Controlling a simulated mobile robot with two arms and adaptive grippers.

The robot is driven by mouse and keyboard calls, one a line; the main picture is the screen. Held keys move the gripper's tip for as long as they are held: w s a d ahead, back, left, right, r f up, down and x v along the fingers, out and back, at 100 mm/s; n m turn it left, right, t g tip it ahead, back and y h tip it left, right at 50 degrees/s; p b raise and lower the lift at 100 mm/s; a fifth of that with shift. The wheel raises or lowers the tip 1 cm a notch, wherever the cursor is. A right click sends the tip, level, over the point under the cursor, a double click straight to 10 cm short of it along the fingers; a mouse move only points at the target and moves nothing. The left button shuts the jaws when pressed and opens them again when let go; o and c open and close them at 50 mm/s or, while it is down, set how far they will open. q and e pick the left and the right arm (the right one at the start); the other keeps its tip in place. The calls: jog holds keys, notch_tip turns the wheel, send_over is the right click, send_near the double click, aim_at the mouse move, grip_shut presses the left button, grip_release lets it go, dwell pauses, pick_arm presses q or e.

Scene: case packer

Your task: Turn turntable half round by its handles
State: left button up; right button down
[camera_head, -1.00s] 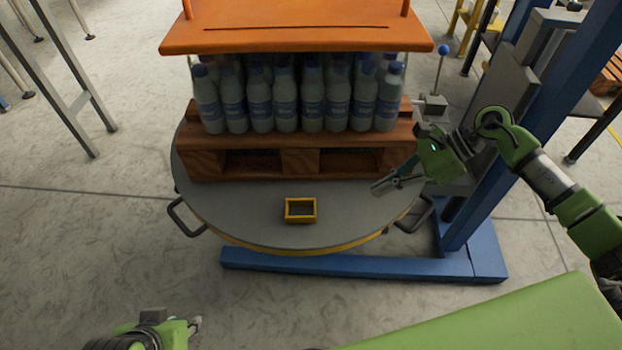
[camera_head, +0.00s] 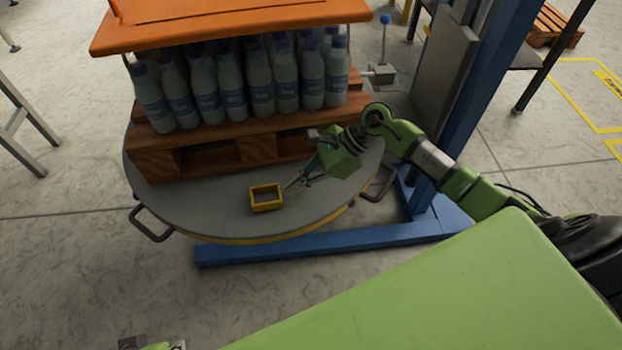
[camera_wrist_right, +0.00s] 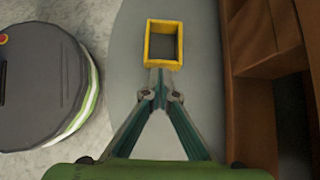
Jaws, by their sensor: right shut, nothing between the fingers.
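The round grey turntable (camera_head: 205,213) carries a wooden pallet (camera_head: 152,160) loaded with bottles. One black handle (camera_head: 149,231) sticks out at its front left, another handle (camera_head: 381,184) at its right. A small yellow open box (camera_head: 266,199) lies on its top near the front edge. My right gripper (camera_head: 287,186) is over the turntable top, just right of the box, shut and empty. In the right wrist view its fingertips (camera_wrist_right: 161,80) meet by the near edge of the yellow box (camera_wrist_right: 178,45); contact is unclear. My left gripper (camera_head: 152,343) shows only partly at the bottom edge.
An orange board (camera_head: 240,25) lies over the bottles (camera_head: 234,85). A blue post (camera_head: 480,80) and blue floor beam (camera_head: 300,246) stand right and front of the turntable. A blue-knobbed lever (camera_head: 385,40) is behind right.

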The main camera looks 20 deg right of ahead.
jog(key=shift+w+a, duration=0.1)
jog(key=shift+a, duration=0.25)
jog(key=shift+a, duration=0.1)
